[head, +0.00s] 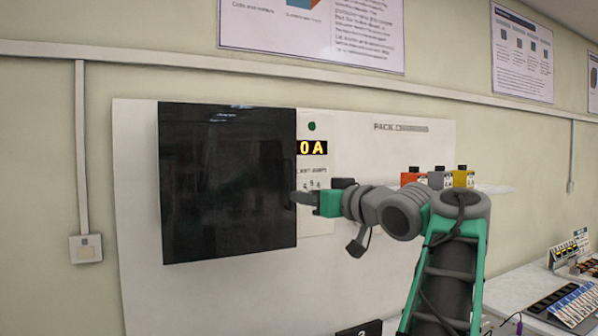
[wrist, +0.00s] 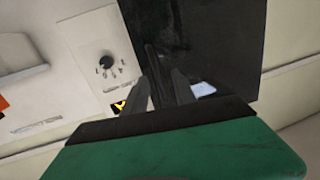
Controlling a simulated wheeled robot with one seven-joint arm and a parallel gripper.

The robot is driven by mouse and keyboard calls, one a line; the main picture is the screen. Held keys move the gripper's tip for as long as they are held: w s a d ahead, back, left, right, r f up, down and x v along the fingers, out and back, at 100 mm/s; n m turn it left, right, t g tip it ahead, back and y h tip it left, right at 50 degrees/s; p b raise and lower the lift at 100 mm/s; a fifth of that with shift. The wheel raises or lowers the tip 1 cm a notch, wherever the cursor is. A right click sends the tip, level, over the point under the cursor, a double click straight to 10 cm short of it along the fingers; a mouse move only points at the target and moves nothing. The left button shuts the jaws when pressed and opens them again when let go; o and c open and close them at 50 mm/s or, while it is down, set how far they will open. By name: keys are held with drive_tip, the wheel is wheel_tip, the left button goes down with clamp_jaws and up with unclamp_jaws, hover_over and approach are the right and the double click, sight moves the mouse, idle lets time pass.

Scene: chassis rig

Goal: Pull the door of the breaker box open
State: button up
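The breaker box door (head: 228,185) is a glossy black slab on the white panel in the head view and looks shut. It also fills the upper right of the wrist view (wrist: 225,45). My gripper (head: 300,198) is at the door's right edge, below mid-height. In the wrist view my two grey fingers (wrist: 162,82) stand apart at this edge, with a narrow dark bar between them. The bar may be a handle or a reflection. I cannot tell whether the fingers touch it. My gripper hides this part of the edge in the head view.
Orange, grey and yellow blocks (head: 436,179) sit on a shelf farther right. A bench with trays (head: 570,300) lies at lower right.

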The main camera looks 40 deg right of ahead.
sight(293, 184)
drive_tip(key=shift+n, duration=0.3)
drive_tip(key=w, duration=0.2)
drive_tip(key=w+d+r+p, duration=0.1)
drive_tip(key=w+r+p, duration=0.1)
drive_tip(key=w, duration=0.1)
drive_tip(key=shift+w+d, duration=0.25)
drive_tip(key=shift+w, duration=0.05)
drive_tip(key=shift+c, duration=0.3)
clamp_jaws()
idle(0.7)
